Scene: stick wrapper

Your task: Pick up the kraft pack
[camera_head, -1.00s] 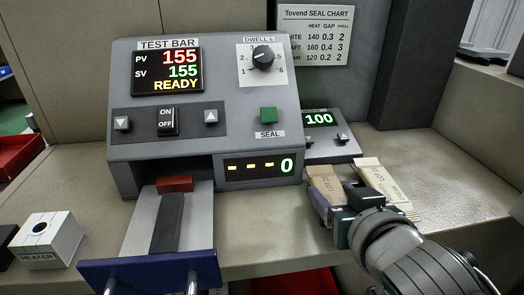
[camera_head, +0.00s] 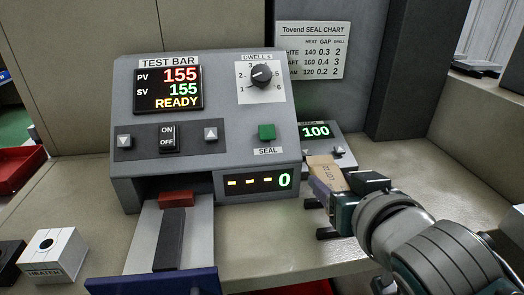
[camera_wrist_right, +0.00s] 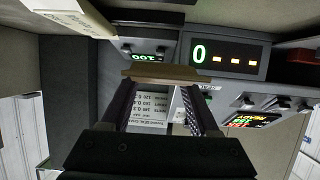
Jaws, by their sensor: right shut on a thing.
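The kraft pack (camera_head: 327,172) is a tan packet with "LOT" lettering, right of the machine in the head view. My right gripper (camera_head: 346,186) is shut on it, and the pack stands up between the fingers. In the right wrist view the pack (camera_wrist_right: 165,72) shows edge-on as a brown strip across the fingertips of the gripper (camera_wrist_right: 160,86). Its lower part is partly hidden by the gripper in the head view. My left gripper is not in view.
The grey seal machine (camera_head: 205,125) stands left, its tray (camera_head: 140,235) pulled out. A small unit reading 100 (camera_head: 317,132) is just behind the pack. A pale packet-like thing (camera_wrist_right: 75,15) lies at the wrist view's upper left. The counter right (camera_head: 410,160) is clear.

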